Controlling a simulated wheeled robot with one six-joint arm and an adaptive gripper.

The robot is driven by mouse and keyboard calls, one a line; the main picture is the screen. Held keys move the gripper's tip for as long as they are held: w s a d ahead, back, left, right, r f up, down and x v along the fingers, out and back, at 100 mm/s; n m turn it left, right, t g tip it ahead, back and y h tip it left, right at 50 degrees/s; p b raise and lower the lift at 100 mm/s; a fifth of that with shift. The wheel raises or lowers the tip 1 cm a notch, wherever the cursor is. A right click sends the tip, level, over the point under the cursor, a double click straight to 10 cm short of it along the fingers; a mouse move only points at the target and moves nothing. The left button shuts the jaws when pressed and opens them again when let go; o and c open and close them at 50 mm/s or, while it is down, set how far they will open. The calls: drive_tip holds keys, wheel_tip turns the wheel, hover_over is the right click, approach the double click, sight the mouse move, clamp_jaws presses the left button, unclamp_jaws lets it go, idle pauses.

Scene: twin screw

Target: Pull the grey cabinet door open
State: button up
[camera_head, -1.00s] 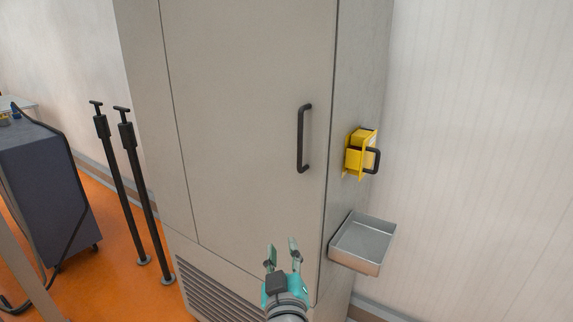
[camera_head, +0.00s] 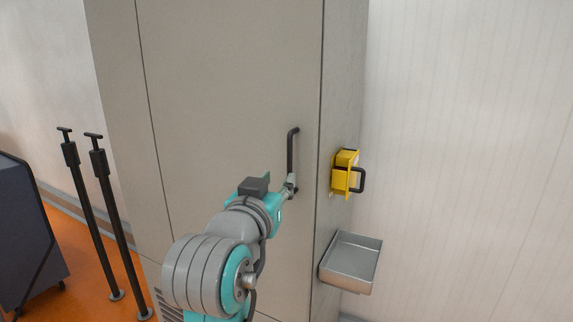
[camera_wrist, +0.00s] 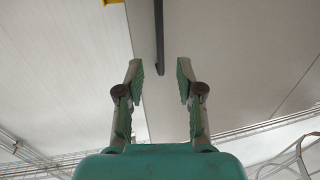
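The grey cabinet door (camera_head: 220,90) is shut, flush with the cabinet front. Its black vertical bar handle (camera_head: 291,155) is near the door's right edge. My gripper (camera_head: 290,186) is at the handle's lower end in the head view, where it partly hides it. In the wrist view my gripper (camera_wrist: 159,69) is open, with a wide gap between the two green-padded fingers. The dark handle (camera_wrist: 158,38) shows in that gap, its lower end level with the fingertips and apart from both pads. I cannot tell the depth between fingers and handle.
A yellow bracket with a black loop (camera_head: 347,174) and a metal tray (camera_head: 352,262) stick out from the cabinet's right side. Two black posts (camera_head: 90,215) stand left of the cabinet on the orange floor (camera_head: 85,290). A dark box (camera_head: 28,235) is at far left.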

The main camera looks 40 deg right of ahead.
sight(289, 165)
drive_tip(key=x, duration=1)
clamp_jaws()
